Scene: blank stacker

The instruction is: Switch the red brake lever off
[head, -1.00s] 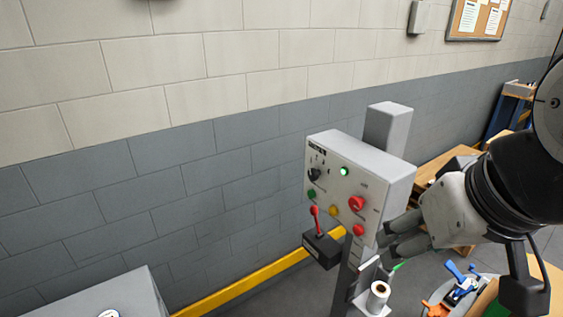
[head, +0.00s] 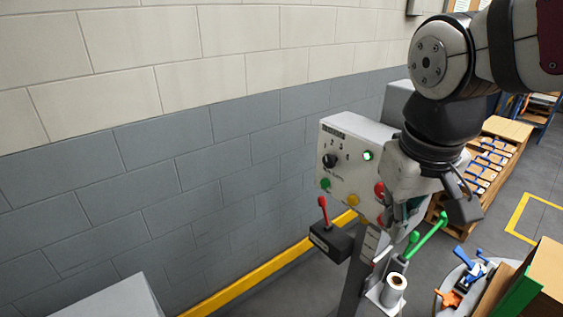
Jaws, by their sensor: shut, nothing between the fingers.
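The red brake lever (head: 323,211) has a red grip and stands up, leaning slightly left, from a black box (head: 333,243) below the left side of the control panel (head: 338,165). My gripper (head: 398,222) is shut and empty, pointing down in front of the panel's lower right part. It is to the right of the lever and apart from it. My wrist and fingers cover the panel's right side and partly hide its red buttons. The fingertips are small and partly hidden.
The panel carries a black selector knob (head: 330,160), a lit green lamp (head: 368,155) and several buttons. Green-handled tools (head: 427,235) and a white roll (head: 395,287) sit just below my gripper. A round tray (head: 452,300) and cardboard box (head: 540,285) stand lower right. A yellow rail (head: 245,287) runs along the wall.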

